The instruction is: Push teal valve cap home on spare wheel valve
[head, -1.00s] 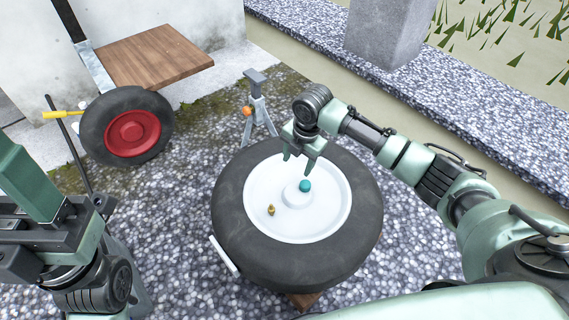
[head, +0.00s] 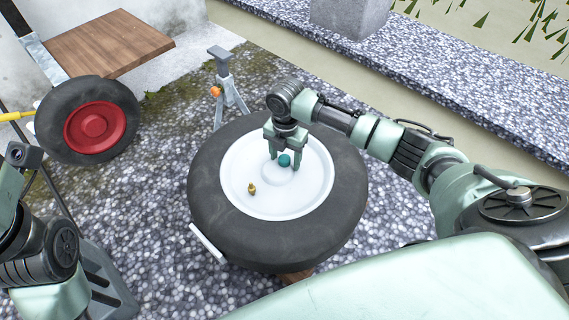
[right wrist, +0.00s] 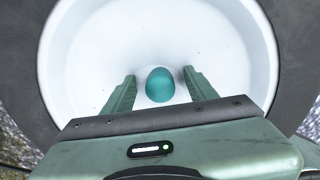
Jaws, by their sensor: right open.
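The teal valve cap (head: 285,160) sits on the raised hub in the middle of the white rim of the spare wheel (head: 340,215). The wheel lies flat with its rim facing up. A small brass valve (head: 252,189) stands on the rim to the left of the hub, bare on top. My right gripper (head: 279,158) points down over the hub, open, with a finger on each side of the cap. In the right wrist view the cap (right wrist: 160,85) lies between the fingertips (right wrist: 161,82), with a gap on both sides. The left arm shows at the left edge; its fingers are out of frame.
A grey jack stand (head: 226,90) with an orange knob is behind the wheel. A red-hubbed wheel (head: 92,127) and a wooden board (head: 110,44) are at the upper left. A stone kerb (head: 440,70) runs along the back.

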